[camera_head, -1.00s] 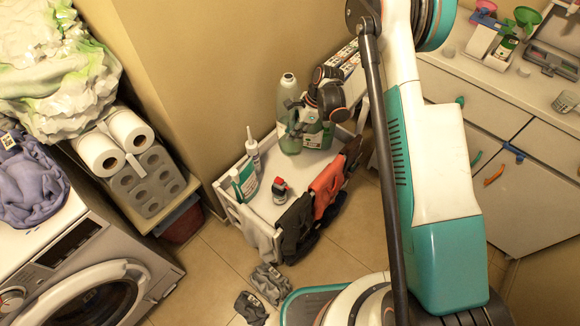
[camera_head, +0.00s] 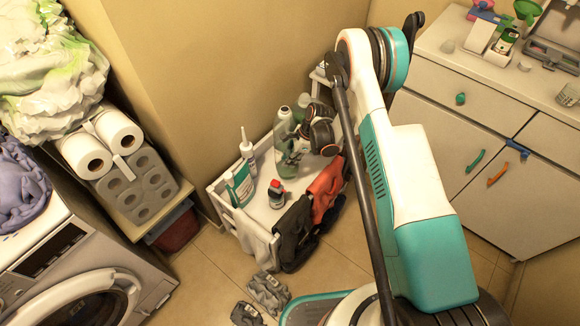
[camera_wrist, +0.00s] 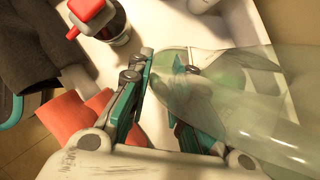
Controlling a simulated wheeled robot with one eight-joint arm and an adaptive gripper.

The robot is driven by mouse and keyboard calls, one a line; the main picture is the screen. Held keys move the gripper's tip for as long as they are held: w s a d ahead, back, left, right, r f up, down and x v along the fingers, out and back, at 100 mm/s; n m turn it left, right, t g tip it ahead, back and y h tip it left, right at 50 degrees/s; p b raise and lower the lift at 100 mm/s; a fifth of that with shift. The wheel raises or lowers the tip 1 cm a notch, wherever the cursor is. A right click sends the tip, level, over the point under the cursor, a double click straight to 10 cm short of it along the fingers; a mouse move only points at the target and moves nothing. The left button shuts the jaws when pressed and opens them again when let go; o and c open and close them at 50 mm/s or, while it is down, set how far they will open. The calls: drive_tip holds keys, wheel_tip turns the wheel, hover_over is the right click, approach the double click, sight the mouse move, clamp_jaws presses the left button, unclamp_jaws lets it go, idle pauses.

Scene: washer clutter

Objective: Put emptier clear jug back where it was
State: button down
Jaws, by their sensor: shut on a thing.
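A clear, greenish jug (camera_wrist: 262,92) fills the right of the wrist view. My gripper (camera_wrist: 166,80) is shut on it at its near side, one finger showing through the clear wall; the exact grip spot is hard to make out. In the head view my gripper (camera_head: 294,154) is over the back of a white cart (camera_head: 258,207). A tall clear jug with a narrow neck (camera_head: 283,126) shows there, partly behind the gripper. The clear shapes overlap, so I cannot tell whether a second jug is there or whether the held one touches the cart top.
A red-capped bottle (camera_head: 276,193), a green-and-white bottle (camera_head: 239,187) and a white nozzle bottle (camera_head: 246,151) stand on the cart's left part. Dark and red cloths (camera_head: 326,192) hang over its front edge. A washer (camera_head: 85,275) is at left, drawers (camera_head: 480,95) at right.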

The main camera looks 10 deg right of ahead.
wheel_tip(320, 180, down, 4)
drive_tip(key=shift+f+b, duration=0.15)
drive_tip(key=shift+b, duration=0.65)
drive_tip(key=c, duration=1.5)
unclamp_jaws()
drive_tip(key=shift+o, duration=0.2)
drive_tip(key=p+v, duration=0.4)
drive_tip(key=v, duration=0.8)
